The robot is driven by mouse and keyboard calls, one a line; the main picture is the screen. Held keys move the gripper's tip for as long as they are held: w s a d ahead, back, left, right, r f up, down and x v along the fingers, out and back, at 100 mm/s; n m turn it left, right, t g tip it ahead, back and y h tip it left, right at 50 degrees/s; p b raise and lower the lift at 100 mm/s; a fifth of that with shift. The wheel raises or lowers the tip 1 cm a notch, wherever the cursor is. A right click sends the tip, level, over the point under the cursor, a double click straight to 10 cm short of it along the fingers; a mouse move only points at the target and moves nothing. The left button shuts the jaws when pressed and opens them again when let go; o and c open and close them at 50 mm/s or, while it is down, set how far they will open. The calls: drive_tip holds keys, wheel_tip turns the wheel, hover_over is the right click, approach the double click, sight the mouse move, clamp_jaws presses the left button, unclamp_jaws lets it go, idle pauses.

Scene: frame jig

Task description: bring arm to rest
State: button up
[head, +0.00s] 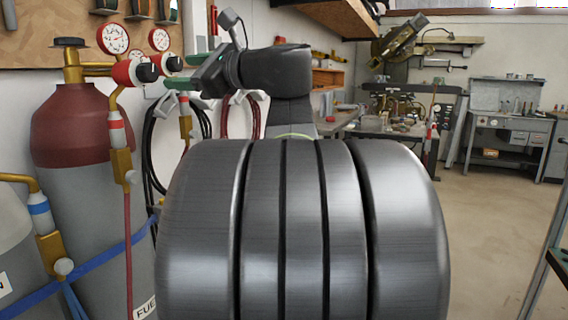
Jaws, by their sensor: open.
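My gripper (179,73) is in the upper left of the head view, on my dark arm, which is folded and turned to the left. Its two fingers have greenish parts and stand apart, with nothing visible between them. In the picture the fingers lie just right of the red and gold regulator on the gas cylinder. I cannot tell from this view how close they are to it. Part of the arm's lower section is hidden.
A maroon-topped gas cylinder (75,130) with dial gauges (113,38) stands at left, held by a blue strap (100,262). Hoses (160,135) hang on the wall. A grey workbench (505,135) stands at the back right. The floor (490,215) at right is clear.

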sight(153, 72)
drive_tip(key=b+x, duration=0.1)
drive_tip(key=x, duration=1)
drive_tip(key=shift+s, duration=0.1)
